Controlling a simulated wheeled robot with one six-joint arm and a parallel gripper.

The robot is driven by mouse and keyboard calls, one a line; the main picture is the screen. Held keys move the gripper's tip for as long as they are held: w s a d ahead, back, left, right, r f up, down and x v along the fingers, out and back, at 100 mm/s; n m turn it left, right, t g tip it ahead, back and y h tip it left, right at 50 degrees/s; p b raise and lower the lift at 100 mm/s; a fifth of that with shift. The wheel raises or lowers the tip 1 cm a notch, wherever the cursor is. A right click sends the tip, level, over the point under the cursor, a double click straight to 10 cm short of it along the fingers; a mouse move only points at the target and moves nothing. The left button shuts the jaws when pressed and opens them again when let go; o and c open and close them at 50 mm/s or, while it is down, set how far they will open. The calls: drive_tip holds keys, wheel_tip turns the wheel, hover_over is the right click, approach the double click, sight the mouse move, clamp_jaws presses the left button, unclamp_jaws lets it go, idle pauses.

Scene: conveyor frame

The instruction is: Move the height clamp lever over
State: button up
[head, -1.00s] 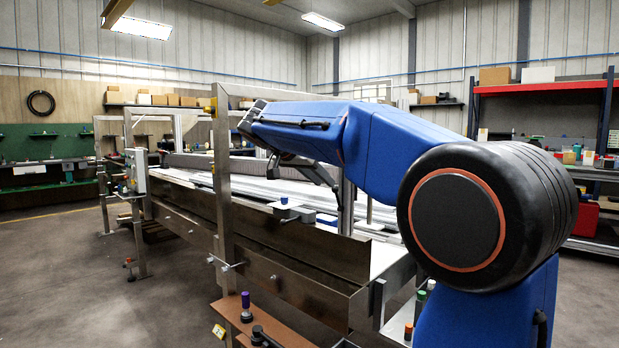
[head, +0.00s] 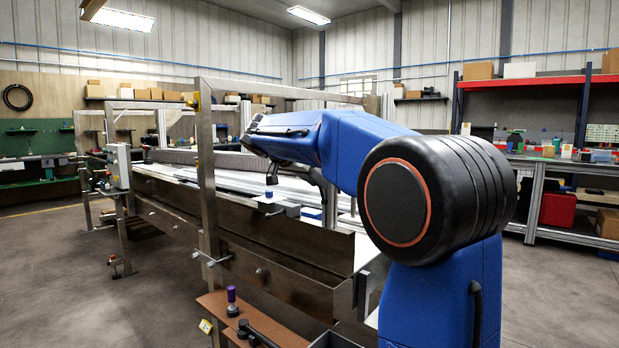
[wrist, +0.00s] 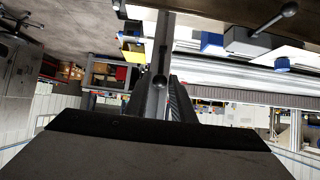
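A small metal handle (head: 211,259) sticks out of the near upright post of the conveyor frame, low on the post in the head view; I cannot tell for sure that it is the clamp lever. In the wrist view, a dark lever with a round knob (wrist: 289,9) shows at the upper right, apart from my gripper. My gripper (head: 318,178) hangs at the end of my blue arm over the conveyor, dark and small in the head view. In the wrist view its dark body fills the bottom. Whether its fingers are open or shut is unclear.
The conveyor's metal side rail (head: 270,240) runs along the near side. A brown shelf (head: 270,325) with a purple-topped knob (head: 232,296) juts out below it. A workbench (head: 560,165) stands at the right. The floor at the left and right is open.

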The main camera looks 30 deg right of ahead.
drive_tip(key=shift+r, duration=0.1)
drive_tip(key=shift+c, duration=1.4)
drive_tip(key=shift+a, duration=0.1)
drive_tip(key=shift+s+a+f, duration=0.4)
drive_tip(key=shift+a+f, duration=0.2)
drive_tip(key=shift+a, duration=0.25)
drive_tip(key=shift+f, duration=0.1)
drive_tip(key=shift+s+a+f, duration=0.25)
drive_tip(key=shift+a+f, duration=0.5)
drive_tip(key=shift+f, duration=0.05)
